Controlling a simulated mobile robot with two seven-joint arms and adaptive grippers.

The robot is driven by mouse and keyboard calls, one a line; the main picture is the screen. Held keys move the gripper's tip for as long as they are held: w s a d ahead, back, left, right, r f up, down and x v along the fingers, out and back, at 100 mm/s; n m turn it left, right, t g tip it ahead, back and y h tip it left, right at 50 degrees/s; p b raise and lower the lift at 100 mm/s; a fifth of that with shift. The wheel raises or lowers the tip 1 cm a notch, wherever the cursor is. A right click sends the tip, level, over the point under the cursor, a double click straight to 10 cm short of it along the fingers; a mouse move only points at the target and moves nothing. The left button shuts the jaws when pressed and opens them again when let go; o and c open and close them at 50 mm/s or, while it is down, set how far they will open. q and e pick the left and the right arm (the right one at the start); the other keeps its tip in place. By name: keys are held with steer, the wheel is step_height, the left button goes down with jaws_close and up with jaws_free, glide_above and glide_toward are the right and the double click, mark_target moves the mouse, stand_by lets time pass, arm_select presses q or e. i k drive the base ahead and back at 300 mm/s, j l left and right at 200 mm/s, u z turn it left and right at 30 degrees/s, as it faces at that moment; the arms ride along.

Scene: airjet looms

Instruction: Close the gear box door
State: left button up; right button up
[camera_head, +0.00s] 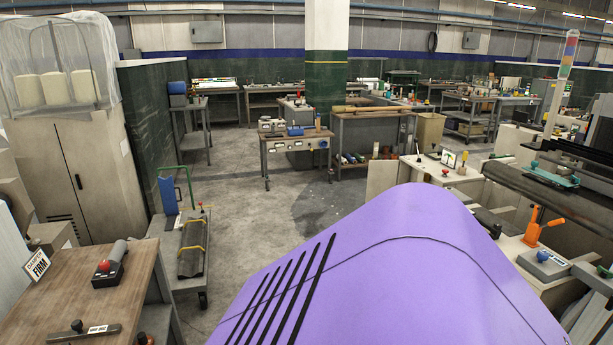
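A large smooth purple panel (400,265) fills the lower middle and right of the head view, very close to the camera. It has several slanted black slots on its left side and a thin dark seam across it. It looks like the gear box door or cover, raised in front of me, but its lower edge and hinge are out of frame. I cannot tell from this view how far open it is. The gear box interior is hidden. Neither of my grippers is in view.
A wooden-topped bench (75,285) stands close at left, with a red-button control on it. A low cart (188,265) stands behind it. Loom machinery (545,195) lies close at right. A grey workbench (295,150) and a pillar stand farther back. The middle floor is clear.

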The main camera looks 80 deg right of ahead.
mark_target(382, 174)
steer(key=z, duration=1.55)
steer(key=i+l+z, duration=0.2)
steer(key=z, duration=0.2)
steer(key=i+l+z, duration=0.1)
steer(key=i+z, duration=0.25)
steer(key=i+l+z, duration=0.1)
steer(key=z, duration=0.3)
steer(key=i, duration=5.05)
steer(key=i+u, duration=0.25)
steer(key=i, duration=0.45)
steer(key=i+l+u, duration=0.2)
steer(key=i, duration=0.45)
steer(key=u, duration=3.6)
